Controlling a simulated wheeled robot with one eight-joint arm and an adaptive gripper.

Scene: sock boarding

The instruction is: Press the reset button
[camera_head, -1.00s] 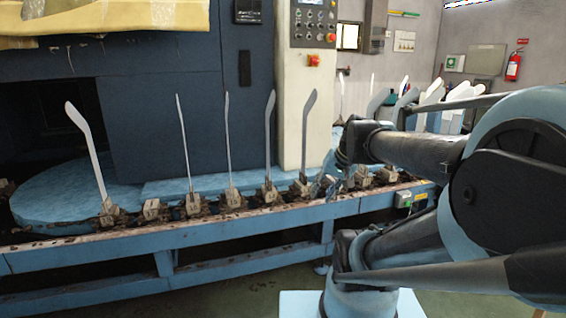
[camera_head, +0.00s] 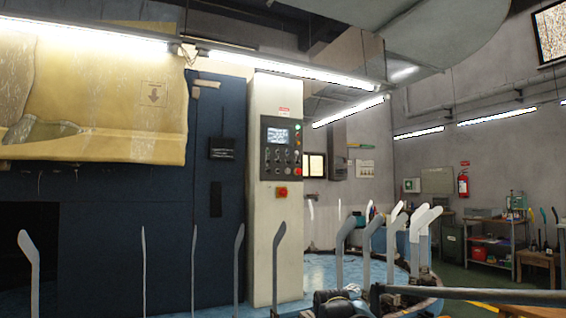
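The control panel (camera_head: 281,148) is a dark plate on the front of a cream column (camera_head: 262,235), a little left of the picture's middle. It has a lit screen (camera_head: 278,135) at the top and rows of small knobs and buttons below. A red button (camera_head: 297,171) sits at its lower right. A red switch (camera_head: 281,191) is on the column just under the panel. The labels are too small to read, so I cannot tell which one is the reset button. Parts of my arm show at the bottom edge, well below the panel; my gripper's fingers are not visible.
Several upright sock boards (camera_head: 278,265) stand in a row in front of the column and curve round to the right. A dark blue machine wall (camera_head: 95,220) with a yellow cover (camera_head: 95,90) fills the left. A shelf (camera_head: 490,240) and a fire extinguisher (camera_head: 463,184) are at the right.

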